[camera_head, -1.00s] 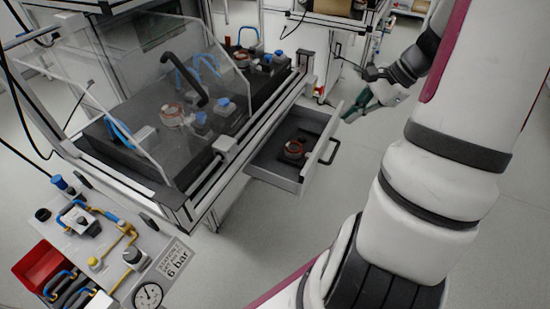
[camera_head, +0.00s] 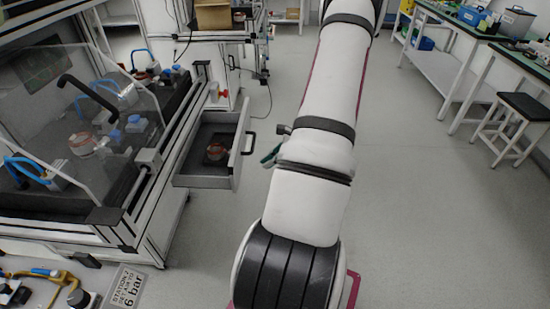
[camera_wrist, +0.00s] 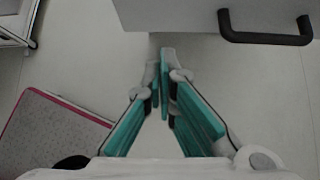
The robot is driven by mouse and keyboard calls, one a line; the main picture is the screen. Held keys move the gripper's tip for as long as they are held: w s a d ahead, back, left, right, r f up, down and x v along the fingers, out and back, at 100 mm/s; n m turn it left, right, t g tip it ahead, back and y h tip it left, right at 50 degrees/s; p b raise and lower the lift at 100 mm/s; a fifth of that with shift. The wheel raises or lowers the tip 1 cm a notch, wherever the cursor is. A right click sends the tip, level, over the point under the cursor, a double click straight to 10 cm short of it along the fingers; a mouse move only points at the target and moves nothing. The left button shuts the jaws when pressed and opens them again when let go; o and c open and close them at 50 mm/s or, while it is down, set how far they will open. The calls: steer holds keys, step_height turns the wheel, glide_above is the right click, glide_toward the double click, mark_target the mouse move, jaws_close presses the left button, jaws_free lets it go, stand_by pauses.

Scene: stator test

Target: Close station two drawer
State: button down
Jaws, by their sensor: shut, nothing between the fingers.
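The station two drawer (camera_head: 205,182) is pulled out from the bench at the left in the head view. A dark insert (camera_head: 214,152) with a reddish ring part lies inside it. Its black handle (camera_head: 250,143) is on the right face, and the handle (camera_wrist: 265,38) also shows at the top right of the wrist view. My gripper (camera_wrist: 166,55) is shut and empty, its teal fingers together just below the drawer's front edge in the wrist view, left of the handle. In the head view only a teal bit of the gripper (camera_head: 271,155) shows, right of the handle; my arm hides the rest.
The station bench with a clear guard (camera_head: 75,115) stands at the left. A pressure panel marked 6 bar (camera_head: 128,287) is at the lower left. A stool (camera_head: 525,108) and green-topped tables stand at the right. The floor between is clear.

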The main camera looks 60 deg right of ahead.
steer(key=shift+w+a+f, duration=0.45)
steer(key=shift+w, duration=0.6)
steer(key=shift+w+a+f, duration=0.4)
steer(key=shift+w+f, duration=0.1)
steer(key=shift+w, duration=0.55)
steer(key=shift+w+a+f, duration=0.45)
steer(key=shift+w, duration=0.6)
steer(key=shift+w, duration=0.1)
steer(key=w+a+b, duration=0.2)
steer(key=w, duration=0.4)
steer(key=w+a+b, duration=0.2)
steer(key=w+a, duration=0.1)
steer(key=w, duration=0.3)
steer(key=w+a+b, duration=0.2)
steer(key=w, duration=0.4)
steer(key=shift+w+a, duration=0.25)
steer(key=shift+a, duration=0.1)
steer(key=shift+w+a+b, duration=0.3)
steer(key=shift+w, duration=0.4)
steer(key=shift+w+r, duration=0.1)
